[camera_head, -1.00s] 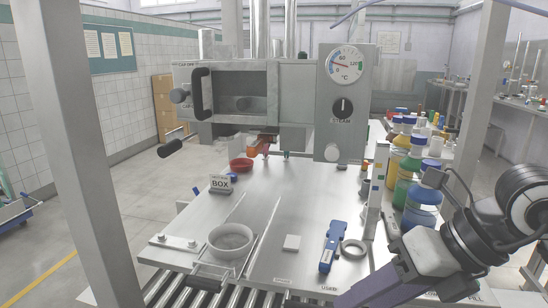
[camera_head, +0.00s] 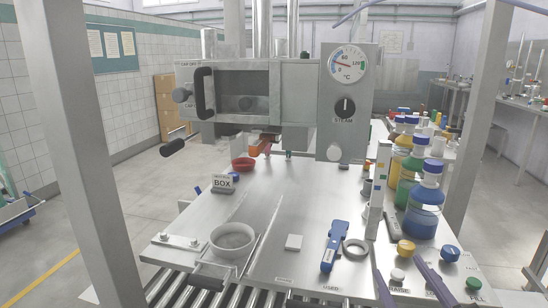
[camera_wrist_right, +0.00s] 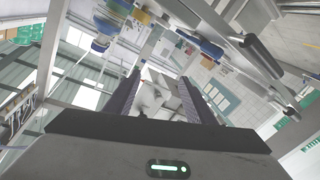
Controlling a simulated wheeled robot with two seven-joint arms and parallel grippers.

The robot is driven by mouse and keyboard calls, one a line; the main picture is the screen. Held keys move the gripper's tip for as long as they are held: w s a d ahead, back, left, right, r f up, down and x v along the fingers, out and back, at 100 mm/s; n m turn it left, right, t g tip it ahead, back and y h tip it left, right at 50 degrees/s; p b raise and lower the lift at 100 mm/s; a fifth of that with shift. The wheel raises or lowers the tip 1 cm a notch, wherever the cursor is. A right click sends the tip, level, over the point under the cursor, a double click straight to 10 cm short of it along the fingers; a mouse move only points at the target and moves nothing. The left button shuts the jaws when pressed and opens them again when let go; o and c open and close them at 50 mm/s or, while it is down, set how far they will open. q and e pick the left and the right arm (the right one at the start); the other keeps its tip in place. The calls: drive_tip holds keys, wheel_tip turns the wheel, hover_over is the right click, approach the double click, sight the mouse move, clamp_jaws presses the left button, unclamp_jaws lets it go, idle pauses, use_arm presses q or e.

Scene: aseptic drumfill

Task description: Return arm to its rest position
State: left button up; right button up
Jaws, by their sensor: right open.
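My right gripper (camera_head: 399,267) shows at the lower right of the head view only as two dark purple fingers rising from the bottom edge. They stand apart with a gap between them. The right wrist view also shows my right gripper (camera_wrist_right: 160,78), with both ridged fingers apart and nothing clearly held between them. The wrist view is tilted, with walls and frames behind the fingers. The rest of my right arm is out of the head view. My left gripper is not in view.
A yellow knob (camera_head: 405,248), a blue knob (camera_head: 450,254) and a green button (camera_head: 474,284) are near the fingers. The steel tabletop's middle (camera_head: 270,215) is clear.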

drive_tip(key=s+d+f+m+g+h, duration=0.1)
drive_tip(key=s+f+g, duration=0.35)
drive_tip(key=f, duration=0.35)
drive_tip(key=s+d+f+m+g, duration=0.1)
drive_tip(key=s+f+g, duration=0.3)
drive_tip(key=f, duration=0.5)
drive_tip(key=s+a+f+g+y, duration=0.1)
drive_tip(key=s+f+g, duration=0.2)
drive_tip(key=s+f, duration=0.35)
drive_tip(key=s+a+f+g, duration=0.1)
drive_tip(key=s+f+g, duration=0.2)
drive_tip(key=s, duration=0.7)
drive_tip(key=w+a+f+t+y+p, duration=0.2)
drive_tip(key=w+a+f+t+p, duration=0.1)
drive_tip(key=w+a+f+t, duration=0.2)
drive_tip(key=shift+w+a+f+y, duration=0.3)
drive_tip(key=shift+a+f, duration=0.25)
drive_tip(key=shift+f, duration=0.45)
